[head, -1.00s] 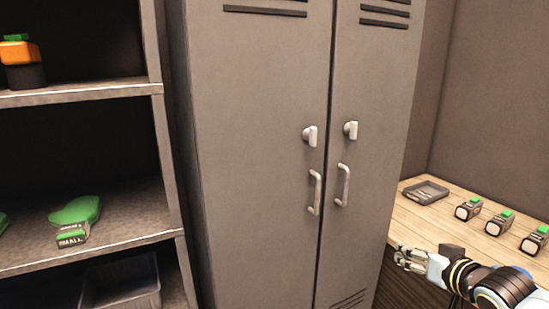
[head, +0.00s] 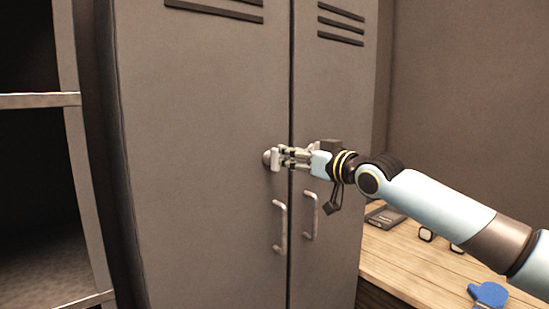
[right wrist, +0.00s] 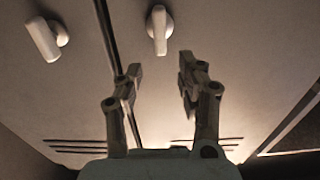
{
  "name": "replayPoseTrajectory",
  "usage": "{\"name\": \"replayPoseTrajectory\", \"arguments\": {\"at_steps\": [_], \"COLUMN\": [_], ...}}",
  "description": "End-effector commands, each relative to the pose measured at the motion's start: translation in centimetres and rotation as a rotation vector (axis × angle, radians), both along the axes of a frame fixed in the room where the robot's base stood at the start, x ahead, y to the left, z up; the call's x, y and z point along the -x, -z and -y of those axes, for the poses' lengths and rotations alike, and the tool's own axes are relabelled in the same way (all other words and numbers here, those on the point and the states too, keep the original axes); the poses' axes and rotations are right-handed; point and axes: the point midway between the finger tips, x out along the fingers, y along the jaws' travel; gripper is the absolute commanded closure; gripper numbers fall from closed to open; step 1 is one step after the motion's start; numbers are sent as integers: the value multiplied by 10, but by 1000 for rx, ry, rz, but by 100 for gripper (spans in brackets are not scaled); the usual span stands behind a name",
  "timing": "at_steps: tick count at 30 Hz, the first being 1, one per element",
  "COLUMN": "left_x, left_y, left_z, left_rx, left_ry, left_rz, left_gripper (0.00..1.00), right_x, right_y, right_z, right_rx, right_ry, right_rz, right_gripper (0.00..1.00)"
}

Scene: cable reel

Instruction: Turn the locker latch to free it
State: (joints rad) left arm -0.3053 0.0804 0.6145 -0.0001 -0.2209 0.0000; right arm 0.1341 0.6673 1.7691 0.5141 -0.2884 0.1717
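The tall grey locker has two doors, each with a pale knob-like latch above a bar handle. The left latch (head: 272,158) shows at the fingertips of my right gripper (head: 287,157) in the head view. The right latch (head: 312,147) is mostly hidden behind this gripper. In the right wrist view, my right gripper (right wrist: 157,80) is open and empty. My left gripper is not in view.
Bar handles (head: 280,226) sit below the latches. A shelf unit (head: 40,100) stands left of the locker. At the right is a wooden bench (head: 400,263) with a dark tray (head: 384,216), small devices (head: 426,235) and a blue object (head: 488,293), partly behind my arm.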

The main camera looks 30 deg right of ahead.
Motion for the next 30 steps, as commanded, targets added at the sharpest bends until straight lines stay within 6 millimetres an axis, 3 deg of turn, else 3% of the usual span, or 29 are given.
{"name": "replayPoseTrajectory", "arguments": {"at_steps": [6,10,15,23,30], "left_x": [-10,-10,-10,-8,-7], "left_y": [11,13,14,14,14], "left_z": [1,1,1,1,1], "left_rx": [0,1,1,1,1], "left_ry": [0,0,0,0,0], "left_rz": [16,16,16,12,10], "left_gripper": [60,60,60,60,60], "right_x": [-43,-61,-71,-72,-72], "right_y": [0,0,0,0,0], "right_z": [-4,-5,-6,-6,-6], "right_rx": [-9,-6,-3,0,0], "right_ry": [-1,0,-1,-2,-1], "right_rz": [3,1,0,0,0], "right_gripper": [62,62,62,62,92]}}
